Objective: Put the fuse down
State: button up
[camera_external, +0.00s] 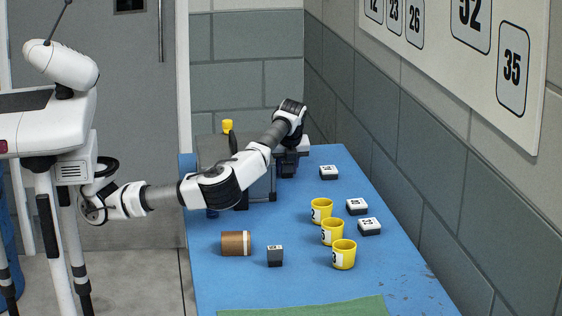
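My gripper (287,170) is at the far part of the blue table (300,244), pointing down with its dark fingers low near the tabletop. It is small and dark here, so I cannot tell whether it is open or shut, or whether a fuse is in it. A brown cylinder with a pale band near one end (235,243) lies on its side at the table's near left. It is apart from my gripper, and I cannot tell whether it is the fuse.
Three yellow cups (332,232) stand right of centre. White-topped dark blocks (369,227) lie beside them, with another dark block (275,256) nearer the front. A grey container (213,150) is partly hidden behind my arm. A green mat (310,308) lies at the front. A wall bounds the right.

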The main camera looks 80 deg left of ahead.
jog(key=o, duration=0.4)
jog(key=shift+r, duration=0.25)
jog(key=p+v, duration=0.1)
jog(key=v, duration=1)
jog(key=shift+d+r, duration=0.15)
jog(key=shift+r, duration=0.25)
